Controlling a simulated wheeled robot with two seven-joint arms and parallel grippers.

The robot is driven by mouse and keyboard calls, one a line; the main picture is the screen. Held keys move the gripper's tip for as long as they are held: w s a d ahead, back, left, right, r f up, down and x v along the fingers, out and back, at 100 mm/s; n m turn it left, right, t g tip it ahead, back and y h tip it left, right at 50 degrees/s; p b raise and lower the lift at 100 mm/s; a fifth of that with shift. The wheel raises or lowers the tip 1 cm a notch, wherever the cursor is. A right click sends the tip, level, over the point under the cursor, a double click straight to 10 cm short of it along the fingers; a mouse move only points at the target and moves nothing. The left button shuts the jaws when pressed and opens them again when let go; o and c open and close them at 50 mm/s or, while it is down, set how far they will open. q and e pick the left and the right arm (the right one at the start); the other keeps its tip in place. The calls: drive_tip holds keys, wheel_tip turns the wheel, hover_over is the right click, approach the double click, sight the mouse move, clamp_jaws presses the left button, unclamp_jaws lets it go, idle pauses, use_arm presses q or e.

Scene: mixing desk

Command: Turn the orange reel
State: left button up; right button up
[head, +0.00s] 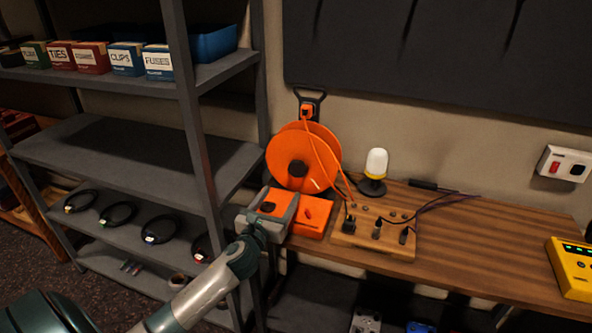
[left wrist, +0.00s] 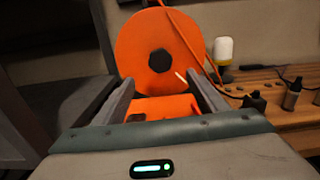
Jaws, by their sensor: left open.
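The orange reel (head: 312,151) stands upright at the left end of the wooden desk, with a dark hub and a pale handle low on its right side. In the left wrist view the reel (left wrist: 158,35) shows ahead, with the pale handle (left wrist: 180,77) right of the hub. My left gripper (head: 283,204) is in front of the reel, above its orange base (head: 312,216). In the left wrist view its two fingers are wide apart, with nothing visible between them, and the reel lies beyond the tips. My right gripper is not in view.
A wooden board (head: 378,246) with dark plugs stands right of the base. A white-topped lamp (head: 376,165) is behind it. A yellow device (head: 571,270) sits at the right. A grey shelf (head: 188,125) rises close on the left. The desk between board and device is clear.

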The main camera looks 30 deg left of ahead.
sight(296, 171)
use_arm(q)
drive_tip(key=p+x, duration=0.2)
drive_tip(key=x, duration=1.2)
drive_tip(key=shift+w+p, duration=0.25)
drive_tip(key=shift+p, duration=0.1)
drive_tip(key=c, duration=1.5)
